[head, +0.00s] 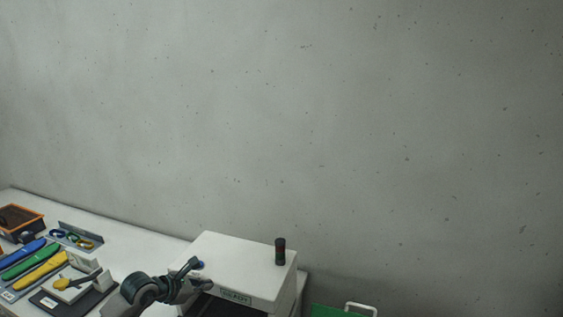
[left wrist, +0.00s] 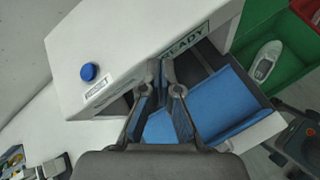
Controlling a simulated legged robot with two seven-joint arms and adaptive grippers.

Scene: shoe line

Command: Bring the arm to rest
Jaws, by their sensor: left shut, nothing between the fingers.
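My left gripper (head: 194,285) is at the front left of a white machine (head: 240,261) in the head view. In the left wrist view its two fingers (left wrist: 164,66) come together at the tips, with nothing between them. They are in front of the machine's READY sign (left wrist: 187,44), above blue pads (left wrist: 215,102) in the machine's open front. I cannot tell whether the fingers touch the machine.
A green crate (left wrist: 290,47) holding a white shoe (left wrist: 265,61) is at right. Blue, green and yellow tools (head: 38,273) and an orange-rimmed bin (head: 38,226) occupy the left bench (head: 135,245).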

